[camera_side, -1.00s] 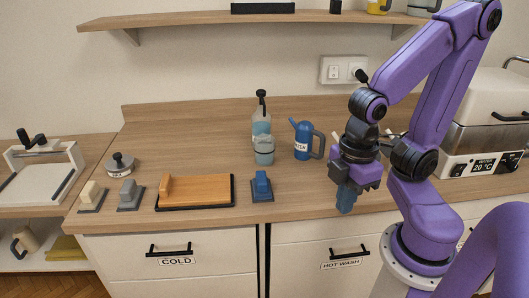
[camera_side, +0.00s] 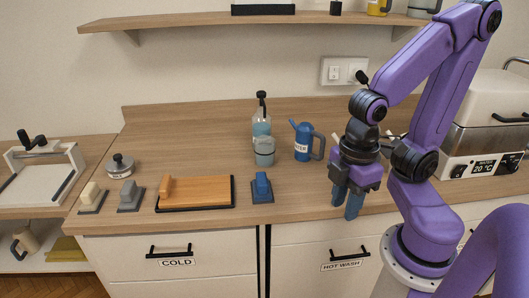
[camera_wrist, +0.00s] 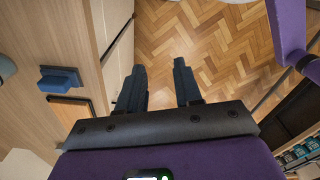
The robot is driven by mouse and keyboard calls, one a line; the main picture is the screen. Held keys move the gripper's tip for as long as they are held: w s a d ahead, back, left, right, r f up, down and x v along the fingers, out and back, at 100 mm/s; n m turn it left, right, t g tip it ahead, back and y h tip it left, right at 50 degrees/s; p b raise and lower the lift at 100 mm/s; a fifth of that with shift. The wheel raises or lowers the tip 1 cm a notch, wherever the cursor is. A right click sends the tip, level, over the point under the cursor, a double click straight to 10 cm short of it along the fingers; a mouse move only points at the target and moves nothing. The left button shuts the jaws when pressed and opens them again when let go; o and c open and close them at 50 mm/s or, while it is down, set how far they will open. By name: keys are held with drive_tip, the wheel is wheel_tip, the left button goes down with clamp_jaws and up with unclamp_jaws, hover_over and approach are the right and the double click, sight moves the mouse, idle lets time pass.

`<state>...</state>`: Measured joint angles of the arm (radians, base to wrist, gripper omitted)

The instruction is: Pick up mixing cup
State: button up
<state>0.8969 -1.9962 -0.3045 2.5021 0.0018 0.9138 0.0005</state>
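A translucent blue-grey cup (camera_side: 264,151), which looks like the mixing cup, stands upright on the wooden counter. It is in front of a pump bottle (camera_side: 261,124) and partly overlaps it. My gripper (camera_side: 346,203) is to the right of the cup and nearer the counter's front edge, pointing down. Its two fingers are apart with nothing between them. In the wrist view my gripper (camera_wrist: 159,75) shows spread fingers over the floor and drawer fronts.
A blue watering can (camera_side: 302,142) stands between the cup and my gripper. A blue-handled block (camera_side: 262,187) and a wooden board (camera_side: 203,190) lie near the front edge.

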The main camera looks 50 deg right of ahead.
drive_tip(key=o, duration=1.1)
drive_tip(key=n+t+h, duration=0.5)
drive_tip(key=n+h, duration=0.5)
drive_tip(key=h, duration=0.3)
approach(260, 146)
drive_tip(key=x, duration=0.9)
drive_tip(key=shift+w+d+f, duration=0.15)
drive_tip(key=shift+d, duration=0.25)
drive_tip(key=shift+s+x, duration=0.1)
drive_tip(key=shift+x, duration=1.2)
drive_tip(key=shift+s+x, duration=0.15)
drive_tip(key=shift+x, duration=1.15)
